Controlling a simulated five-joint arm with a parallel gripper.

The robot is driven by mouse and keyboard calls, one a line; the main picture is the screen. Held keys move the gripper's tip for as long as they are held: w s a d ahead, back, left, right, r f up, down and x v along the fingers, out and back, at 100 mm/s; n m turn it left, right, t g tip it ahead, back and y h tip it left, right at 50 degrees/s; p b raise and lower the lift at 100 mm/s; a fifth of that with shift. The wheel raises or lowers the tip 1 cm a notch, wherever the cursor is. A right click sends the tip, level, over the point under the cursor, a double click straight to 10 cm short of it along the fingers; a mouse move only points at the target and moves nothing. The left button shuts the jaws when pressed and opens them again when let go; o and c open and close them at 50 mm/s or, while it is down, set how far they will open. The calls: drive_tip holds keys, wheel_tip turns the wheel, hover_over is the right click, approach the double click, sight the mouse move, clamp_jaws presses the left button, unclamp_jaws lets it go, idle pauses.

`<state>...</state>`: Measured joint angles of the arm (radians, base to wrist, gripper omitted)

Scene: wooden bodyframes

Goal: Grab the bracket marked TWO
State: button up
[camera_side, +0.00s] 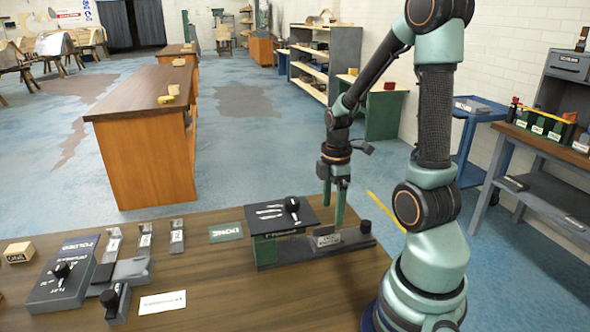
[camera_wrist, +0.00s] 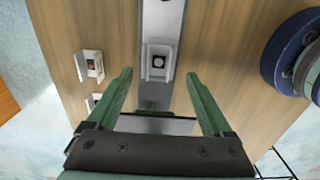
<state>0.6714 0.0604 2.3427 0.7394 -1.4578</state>
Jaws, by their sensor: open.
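Three small grey metal brackets with pale labels stand in a row on the wooden table in the side view: a left one (camera_side: 113,243), a middle one (camera_side: 145,237) and a right one (camera_side: 177,237). Their markings are too small to read, so I cannot tell which says TWO. My gripper (camera_side: 333,203) points down at the right, over a grey-based fixture (camera_side: 350,243), well right of the three brackets. In the wrist view my gripper (camera_wrist: 158,76) has its fingers wide apart. A small pale block with a dark spot (camera_wrist: 159,62) sits on the grey strip beyond the fingertips.
A black-topped green box (camera_side: 283,220) stands close to the left of my gripper. A dark case with a knob (camera_side: 65,272), a small wooden block (camera_side: 18,252), a green card (camera_side: 226,232) and a white card (camera_side: 162,302) lie leftward. The table's front middle (camera_side: 225,295) is clear.

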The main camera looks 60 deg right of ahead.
sight(329, 226)
drive_tip(key=shift+w+a+f, duration=0.1)
drive_tip(key=shift+w+f, duration=0.05)
drive_tip(key=shift+f, duration=1.45)
drive_tip(key=shift+w+a+f, duration=0.1)
drive_tip(key=shift+f, duration=1.45)
clamp_jaws()
drive_tip(key=shift+r, duration=0.2)
